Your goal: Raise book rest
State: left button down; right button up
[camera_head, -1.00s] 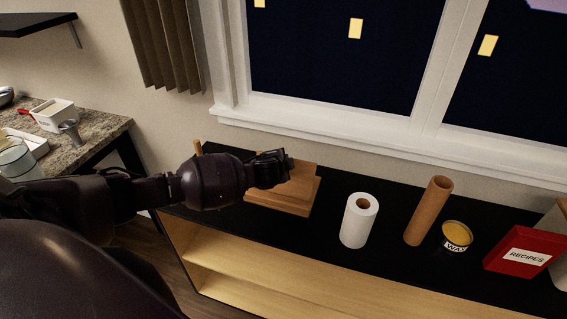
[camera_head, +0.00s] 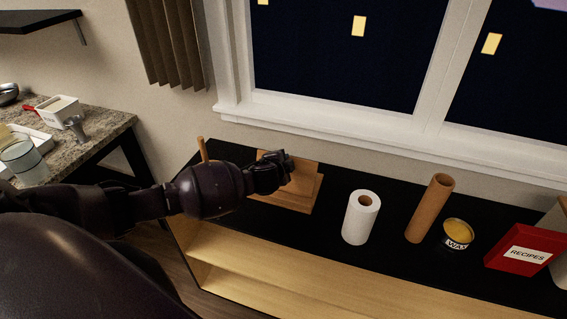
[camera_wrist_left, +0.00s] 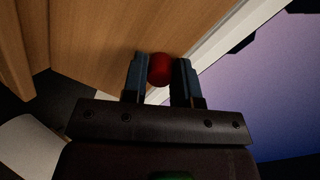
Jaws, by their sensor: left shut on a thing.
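The wooden book rest (camera_head: 306,175) is on the black countertop below the window, with its board tilted up over its base. My left gripper (camera_head: 283,166) is at the board and hides part of it in the head view. In the left wrist view, my left gripper (camera_wrist_left: 160,78) is shut on a red knob (camera_wrist_left: 160,68) at the edge of the wooden board (camera_wrist_left: 95,35). Its two fingers stand on either side of the knob. My right gripper is not in view.
To the right stand a white paper roll (camera_head: 361,220), a brown cardboard tube (camera_head: 430,208), a wax tin (camera_head: 457,234) and a red recipes box (camera_head: 523,247). A thin wooden stick (camera_head: 202,150) stands to the left. The window sill (camera_head: 330,143) runs behind.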

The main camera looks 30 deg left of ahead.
pick_arm(q)
jog(key=c, duration=1.1)
grip_release()
jog(key=shift+s+d+f, duration=0.1)
jog(key=shift+s+f, duration=0.15)
jog(key=shift+f, duration=0.05)
jog(key=shift+o, duration=0.8)
jog(key=shift+w+r, duration=0.1)
jog(key=shift+r, duration=0.05)
jog(key=v, duration=1)
jog(key=shift+s, duration=0.35)
jog(key=shift+r, duration=0.15)
